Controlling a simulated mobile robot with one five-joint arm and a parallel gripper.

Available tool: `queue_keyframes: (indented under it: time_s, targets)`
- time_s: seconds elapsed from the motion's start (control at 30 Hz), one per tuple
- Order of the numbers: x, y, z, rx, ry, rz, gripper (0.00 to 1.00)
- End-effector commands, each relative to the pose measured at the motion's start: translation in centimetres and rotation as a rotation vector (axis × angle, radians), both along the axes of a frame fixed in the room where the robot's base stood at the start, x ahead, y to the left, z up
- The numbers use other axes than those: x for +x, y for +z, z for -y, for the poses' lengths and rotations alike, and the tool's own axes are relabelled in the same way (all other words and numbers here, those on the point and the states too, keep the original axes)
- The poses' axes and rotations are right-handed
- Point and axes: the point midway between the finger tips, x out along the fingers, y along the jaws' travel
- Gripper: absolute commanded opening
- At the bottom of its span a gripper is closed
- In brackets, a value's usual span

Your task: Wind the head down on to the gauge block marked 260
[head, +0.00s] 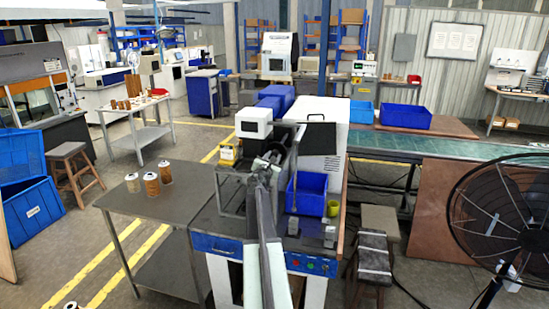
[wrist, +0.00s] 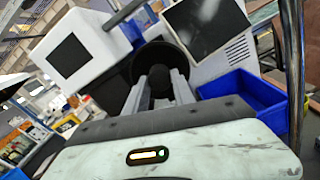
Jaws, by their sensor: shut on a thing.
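My gripper (head: 264,164) reaches the machine in the middle of the head view. In the wrist view my gripper (wrist: 160,88) has its two grey fingers closed about a dark knob (wrist: 160,78). A black round wheel (wrist: 146,62) is right behind the knob; in the head view my arm hides most of it. Two small grey blocks, one (head: 293,225) and another (head: 330,236), stand apart on the bench front at right. They may be gauge blocks, but no mark 260 is readable. I cannot make out the head that the wheel moves, nor its height.
A white box with a dark screen (head: 254,122) stands close behind my gripper. A blue bin (head: 307,195) and a yellow-green cup (head: 333,208) are at right. Several cartridges, one being brown (head: 152,184), stand on the left table (head: 165,207). A large fan (head: 500,215) is far right.

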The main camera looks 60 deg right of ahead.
Motion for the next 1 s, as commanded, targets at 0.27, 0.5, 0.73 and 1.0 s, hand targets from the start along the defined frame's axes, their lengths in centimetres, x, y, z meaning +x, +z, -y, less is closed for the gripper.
queue_keyframes:
  time_s: [0.27,0.5,0.73,1.0]
  targets:
    - [0.5,-0.03,-0.36,0.079,0.01,0.247,0.0]
    - [0.59,-0.02,-0.39,0.148,0.01,0.465,0.0]
    - [0.63,0.0,-0.41,0.216,0.009,0.673,0.0]
    - [0.65,0.01,-0.42,0.293,0.008,0.917,0.0]
